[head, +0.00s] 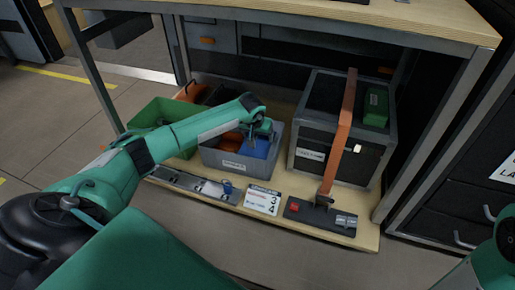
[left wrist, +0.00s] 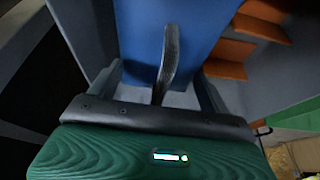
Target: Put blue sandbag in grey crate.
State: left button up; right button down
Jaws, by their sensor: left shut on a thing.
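The blue sandbag (head: 259,149) is at the right part of the grey crate (head: 234,166), within its outline in the head view. I cannot tell whether it rests on the crate's bottom or hangs. My left gripper (head: 263,132) is above the bag. In the left wrist view the blue sandbag (left wrist: 180,35) fills the top middle, and its dark strap (left wrist: 168,62) runs down between the fingers of my left gripper (left wrist: 160,88), which is shut on the strap. My right gripper is out of the head view; only part of that arm shows at the bottom right.
A green crate (head: 160,112) stands left of the grey one. A printed card (head: 262,200) and switch panel (head: 320,217) lie in front. A tabletop (head: 420,18) overhangs the shelf.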

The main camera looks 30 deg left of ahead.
aim_at(257, 140)
pick_arm(q)
jog(key=shift+w+f+b, duration=0.1)
jog(key=shift+f+b, duration=1.15)
jog(key=shift+f, duration=1)
jog(key=shift+r, duration=0.1)
jog(key=o, duration=1.8)
